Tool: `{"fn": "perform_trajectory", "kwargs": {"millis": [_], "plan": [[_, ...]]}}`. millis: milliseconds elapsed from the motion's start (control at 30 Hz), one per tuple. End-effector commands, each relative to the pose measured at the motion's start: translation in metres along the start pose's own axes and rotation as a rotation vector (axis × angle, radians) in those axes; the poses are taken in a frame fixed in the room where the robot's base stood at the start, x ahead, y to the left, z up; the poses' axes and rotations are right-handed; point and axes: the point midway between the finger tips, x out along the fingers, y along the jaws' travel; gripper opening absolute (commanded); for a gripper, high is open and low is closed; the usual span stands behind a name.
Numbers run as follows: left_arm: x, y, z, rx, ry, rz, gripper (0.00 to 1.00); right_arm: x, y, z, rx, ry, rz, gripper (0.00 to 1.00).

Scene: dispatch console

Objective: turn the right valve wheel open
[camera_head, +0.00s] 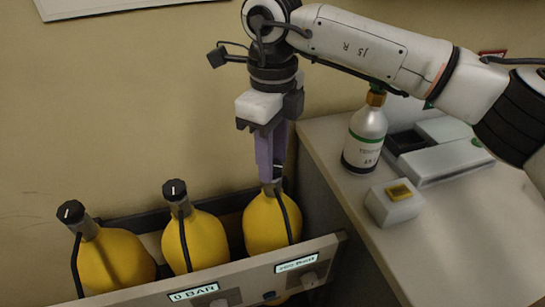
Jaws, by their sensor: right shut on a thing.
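Three yellow bottles stand in a rack: the left one (115,262), the middle one (196,243) and the right one (268,222). The left bottle has a dark valve wheel (71,212) with a white mark, and so does the middle one (175,190). My right gripper (270,170) points down over the right bottle, its purple fingers shut on the top of that bottle's neck, where the right valve wheel sits. The fingers hide most of this wheel, so its mark cannot be read. My left gripper is not in view.
The rack's front panel (240,275) carries small displays; the left one reads 0 BAR. A grey counter (455,245) on the right holds a silver bottle (364,142), a box with a yellow button (394,203) and a grey device (450,160). The wall is close behind.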

Motion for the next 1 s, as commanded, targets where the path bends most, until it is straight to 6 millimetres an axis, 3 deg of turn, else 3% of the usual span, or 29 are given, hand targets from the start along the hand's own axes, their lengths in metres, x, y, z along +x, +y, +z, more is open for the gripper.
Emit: {"fn": "perform_trajectory", "kwargs": {"millis": [600, 1000], "plan": [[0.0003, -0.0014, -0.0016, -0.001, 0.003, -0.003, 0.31, -0.0023, -0.0012, 0.0006, -0.554, -0.004, -0.002, 0.1], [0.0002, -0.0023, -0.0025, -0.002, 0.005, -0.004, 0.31, -0.0024, -0.0015, 0.0008, -0.75, -0.004, -0.003, 0.1]]}}
